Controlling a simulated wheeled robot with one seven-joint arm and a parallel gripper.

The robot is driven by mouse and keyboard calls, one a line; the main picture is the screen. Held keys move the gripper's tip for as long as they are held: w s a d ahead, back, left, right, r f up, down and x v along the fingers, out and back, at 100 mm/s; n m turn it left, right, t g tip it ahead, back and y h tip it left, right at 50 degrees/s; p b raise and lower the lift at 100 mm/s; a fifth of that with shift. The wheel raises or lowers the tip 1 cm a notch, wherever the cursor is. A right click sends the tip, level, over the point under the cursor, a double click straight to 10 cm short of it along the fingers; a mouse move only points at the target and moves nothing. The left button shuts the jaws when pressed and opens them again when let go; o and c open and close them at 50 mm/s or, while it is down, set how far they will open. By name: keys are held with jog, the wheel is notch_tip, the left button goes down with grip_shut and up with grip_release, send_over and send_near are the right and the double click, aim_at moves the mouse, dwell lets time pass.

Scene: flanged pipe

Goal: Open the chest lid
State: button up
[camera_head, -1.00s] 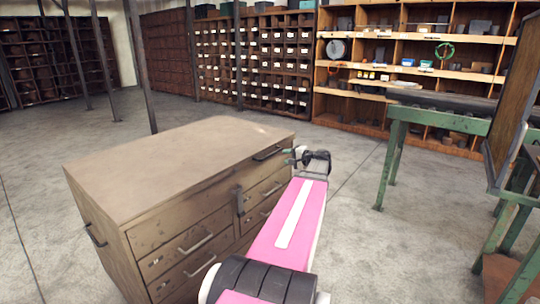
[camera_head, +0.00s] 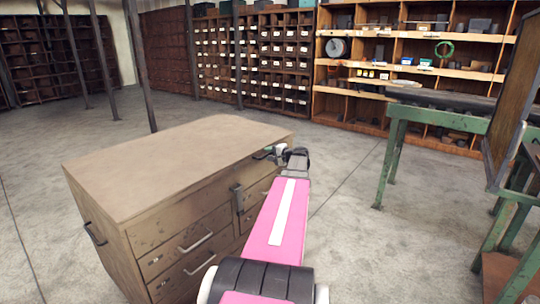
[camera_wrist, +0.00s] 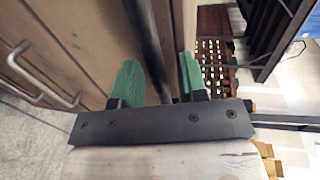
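The wooden chest (camera_head: 160,180) stands at the left front with its lid (camera_head: 175,160) down. A dark handle (camera_head: 262,155) is on the upper front edge, near the far right end. My gripper (camera_head: 280,153) is at this handle and partly hides it. In the wrist view my gripper (camera_wrist: 160,80) shows two green fingertips set apart. A dark bar (camera_wrist: 150,45), which looks like this handle, runs between them. The fingers look open around the bar; I cannot tell whether either touches it.
The chest front has several drawers with metal pulls (camera_head: 196,243) and a dark latch-like piece (camera_head: 238,199). A green-legged workbench (camera_head: 395,150) stands on the right. Shelves (camera_head: 400,70) line the back wall. The concrete floor (camera_head: 345,215) between chest and bench is clear.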

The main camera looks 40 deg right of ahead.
grip_shut()
